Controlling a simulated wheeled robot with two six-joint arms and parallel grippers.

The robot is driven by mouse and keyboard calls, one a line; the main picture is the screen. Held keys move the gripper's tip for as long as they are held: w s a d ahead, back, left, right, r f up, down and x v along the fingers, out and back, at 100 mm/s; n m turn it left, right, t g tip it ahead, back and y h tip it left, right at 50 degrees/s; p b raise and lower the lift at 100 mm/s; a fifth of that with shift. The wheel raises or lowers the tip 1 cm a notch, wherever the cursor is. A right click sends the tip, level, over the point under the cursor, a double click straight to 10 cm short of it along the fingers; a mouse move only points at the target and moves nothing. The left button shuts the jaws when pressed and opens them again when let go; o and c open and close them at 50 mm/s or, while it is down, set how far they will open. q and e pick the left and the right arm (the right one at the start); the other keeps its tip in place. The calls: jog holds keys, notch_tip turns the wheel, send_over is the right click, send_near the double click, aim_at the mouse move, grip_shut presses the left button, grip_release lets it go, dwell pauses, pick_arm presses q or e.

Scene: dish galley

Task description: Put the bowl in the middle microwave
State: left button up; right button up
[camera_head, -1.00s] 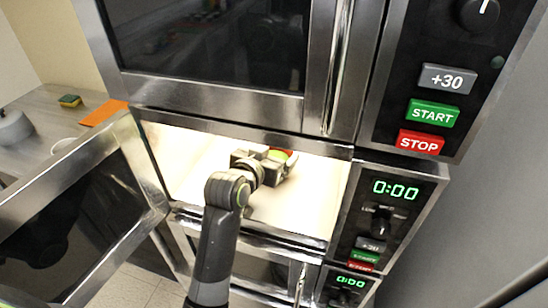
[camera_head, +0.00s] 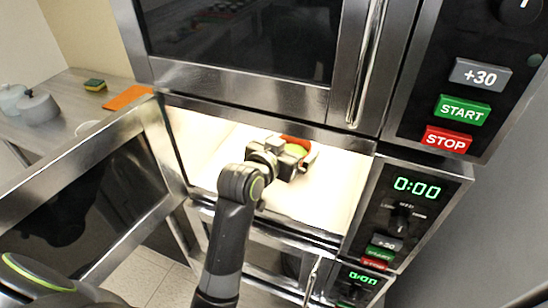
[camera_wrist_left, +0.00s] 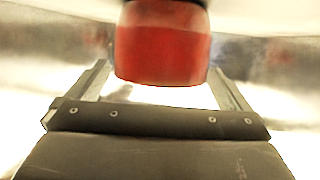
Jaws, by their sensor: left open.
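The bowl (camera_head: 296,141), red outside with green showing at its top, is inside the open middle microwave (camera_head: 207,172), toward the back right of its bright floor. My left gripper (camera_head: 299,158) reaches in through the opening and partly covers the bowl. In the left wrist view the red bowl (camera_wrist_left: 162,45) shows between and ahead of the two fingers (camera_wrist_left: 160,90), with a gap on both sides. The left gripper is open. I cannot tell how the bowl's base meets the floor. My right gripper is out of view.
The middle microwave's door (camera_head: 90,195) stands open to the left. A closed microwave (camera_head: 240,40) is above and another is below. A counter at the far left holds a grey pot (camera_head: 38,107), a sponge (camera_head: 95,85) and an orange mat (camera_head: 127,97).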

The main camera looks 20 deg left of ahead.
pick_arm(q)
jog(key=v, duration=1)
jog(key=shift+s+r, duration=0.15)
jog(key=shift+s, duration=0.2)
